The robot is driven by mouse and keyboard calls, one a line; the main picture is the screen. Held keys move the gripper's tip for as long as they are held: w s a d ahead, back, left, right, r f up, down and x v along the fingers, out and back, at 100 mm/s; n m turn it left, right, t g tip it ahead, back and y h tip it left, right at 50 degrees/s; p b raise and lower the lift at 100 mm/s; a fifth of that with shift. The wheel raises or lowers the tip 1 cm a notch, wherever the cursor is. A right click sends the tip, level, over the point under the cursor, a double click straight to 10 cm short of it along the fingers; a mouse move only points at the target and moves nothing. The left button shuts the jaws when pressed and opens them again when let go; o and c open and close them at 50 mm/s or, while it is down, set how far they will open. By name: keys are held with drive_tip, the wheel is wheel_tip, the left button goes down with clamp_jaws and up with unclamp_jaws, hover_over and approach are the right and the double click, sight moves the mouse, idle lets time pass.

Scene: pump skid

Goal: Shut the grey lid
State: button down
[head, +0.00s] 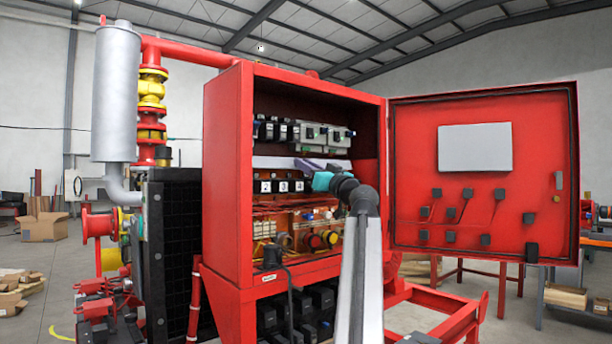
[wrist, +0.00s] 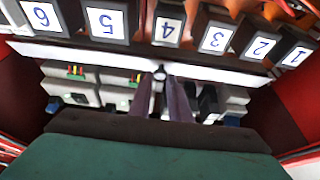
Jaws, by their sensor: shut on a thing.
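The grey lid (head: 272,162) shows in the head view as a long pale strip across the open red cabinet, between the upper and lower rows of devices. In the wrist view the lid (wrist: 90,53) is a pale strip running below the numbered black blocks. My gripper (head: 308,164) reaches into the cabinet from the front right. In the wrist view my gripper (wrist: 160,76) has its two dark fingers close together at the middle of the strip, shut on a small part there. The fingers hide that part, and the lid's exact angle is hard to tell.
Black blocks numbered 1 to 6 (wrist: 167,24) line one side of the strip. Pale switch modules (wrist: 90,85) line the other. The red cabinet door (head: 480,215) stands open at right.

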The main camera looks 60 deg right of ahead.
drive_tip(key=shift+w+d+f+t+h+b, duration=0.2)
drive_tip(key=shift+f+t+b, duration=0.45)
drive_tip(key=shift+b, duration=2.5)
drive_tip(key=shift+w+f+t+h+b, duration=0.3)
drive_tip(key=shift+t+b, duration=0.55)
drive_tip(key=shift+b, duration=2.25)
drive_tip(key=t+b, duration=0.1)
drive_tip(key=b, duration=0.4)
drive_tip(key=shift+w, duration=0.1)
drive_tip(key=c, duration=1.7)
unclamp_jaws()
drive_tip(key=shift+w+d+f, duration=0.1)
drive_tip(key=shift+w+f, duration=0.05)
drive_tip(key=shift+w, duration=0.05)
drive_tip(key=shift+s, duration=0.15)
drive_tip(key=shift+p+v, duration=1.45)
drive_tip(key=shift+v, duration=5.45)
drive_tip(key=shift+w+f, duration=0.2)
